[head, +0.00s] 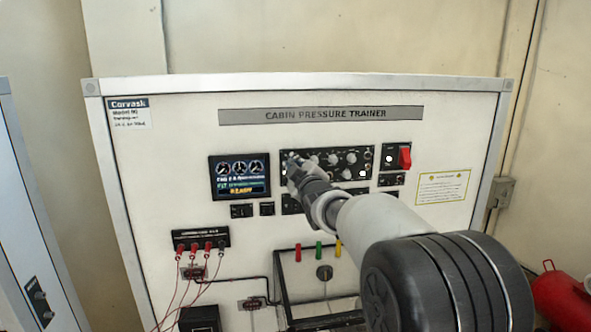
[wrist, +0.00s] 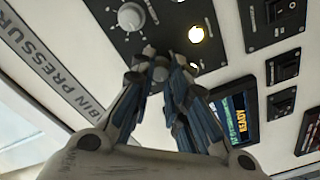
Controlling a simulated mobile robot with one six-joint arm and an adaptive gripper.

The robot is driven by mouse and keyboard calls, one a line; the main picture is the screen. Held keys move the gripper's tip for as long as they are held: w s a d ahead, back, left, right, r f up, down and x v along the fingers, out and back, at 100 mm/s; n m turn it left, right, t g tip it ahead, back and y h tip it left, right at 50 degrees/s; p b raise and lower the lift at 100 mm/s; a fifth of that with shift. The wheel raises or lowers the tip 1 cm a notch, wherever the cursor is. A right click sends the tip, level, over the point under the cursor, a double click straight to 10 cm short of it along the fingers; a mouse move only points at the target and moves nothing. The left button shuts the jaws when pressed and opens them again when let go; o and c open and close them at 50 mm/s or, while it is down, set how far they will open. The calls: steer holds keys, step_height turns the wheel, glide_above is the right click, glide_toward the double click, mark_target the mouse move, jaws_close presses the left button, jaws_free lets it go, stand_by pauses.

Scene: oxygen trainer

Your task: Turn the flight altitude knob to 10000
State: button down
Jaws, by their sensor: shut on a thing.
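The black control panel (head: 345,160) is on the upper middle of the cabin pressure trainer and carries several pale knobs. My gripper (head: 294,166) reaches its left end in the head view. In the wrist view my gripper (wrist: 164,68) has its fingertips close together at the panel's edge, shut on a small knob. The fingers hide most of that knob, so its pointer and scale cannot be read. Another pale knob (wrist: 130,17) is uncovered beside the fingers, with scale marks around it. I cannot read which knob is labelled flight altitude.
A lit display (head: 239,177) sits left of the panel; it also shows in the wrist view (wrist: 235,118). A red switch (head: 405,157) is to the right. Black switches (wrist: 282,67) lie near my fingers. Red cables (head: 185,290) hang at lower left.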

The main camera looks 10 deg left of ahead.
steer(key=shift+m+b, duration=2.25)
steer(key=shift+m, duration=1.65)
steer(key=c, duration=1.5)
jaws_free()
steer(key=shift+s, duration=0.1)
steer(key=v, duration=1.1)
steer(key=shift+s+d+f, duration=0.1)
steer(key=shift+s+f, duration=0.2)
steer(key=shift+s, duration=0.1)
